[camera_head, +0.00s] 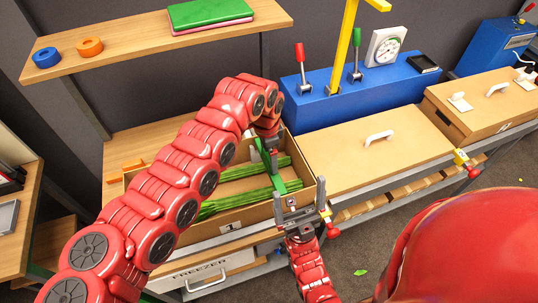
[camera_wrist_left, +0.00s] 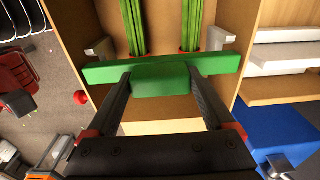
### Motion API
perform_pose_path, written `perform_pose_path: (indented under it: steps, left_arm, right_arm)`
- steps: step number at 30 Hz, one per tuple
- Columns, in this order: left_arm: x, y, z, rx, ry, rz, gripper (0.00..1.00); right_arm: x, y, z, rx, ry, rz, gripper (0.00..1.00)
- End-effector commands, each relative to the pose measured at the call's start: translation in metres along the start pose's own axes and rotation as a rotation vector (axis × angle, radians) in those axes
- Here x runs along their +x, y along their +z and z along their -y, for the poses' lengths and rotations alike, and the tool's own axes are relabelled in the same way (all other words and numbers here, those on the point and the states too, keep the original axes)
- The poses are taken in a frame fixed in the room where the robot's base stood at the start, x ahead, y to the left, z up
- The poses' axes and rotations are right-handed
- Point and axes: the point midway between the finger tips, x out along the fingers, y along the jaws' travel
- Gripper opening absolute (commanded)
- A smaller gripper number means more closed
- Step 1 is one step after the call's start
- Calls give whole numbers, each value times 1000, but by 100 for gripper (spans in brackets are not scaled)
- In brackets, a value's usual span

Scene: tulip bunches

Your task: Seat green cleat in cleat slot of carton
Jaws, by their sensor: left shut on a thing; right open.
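My left gripper (camera_head: 268,137) is shut on the green cleat (camera_head: 276,172), by the raised block at its middle (camera_wrist_left: 160,79). In the head view the cleat is above the open carton (camera_head: 257,215). In the left wrist view the cleat spans the carton's width, its ends close to two grey brackets (camera_wrist_left: 101,47) (camera_wrist_left: 221,38) on the side walls. I cannot tell whether it touches them. Green tulip stems (camera_head: 235,204) lie inside the carton. My right gripper (camera_head: 302,217) is open and empty, just outside the carton's front wall.
A closed wooden box lid with a white handle (camera_head: 379,137) adjoins the carton on the right. A blue console (camera_head: 330,98) with levers and a dial stands behind. A shelf (camera_head: 130,45) overhangs at upper left. A freezer drawer (camera_head: 207,268) is below the carton.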

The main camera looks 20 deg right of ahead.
Motion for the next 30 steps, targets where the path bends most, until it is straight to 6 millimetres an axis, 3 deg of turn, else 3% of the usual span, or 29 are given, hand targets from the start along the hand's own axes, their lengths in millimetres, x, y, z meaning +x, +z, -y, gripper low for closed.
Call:
perform_pose_path:
  steps: [30]
  left_arm:
    - [0,0,0,0,0,0,20]
  right_arm:
    - [-8,1,0,0,0,0,100]
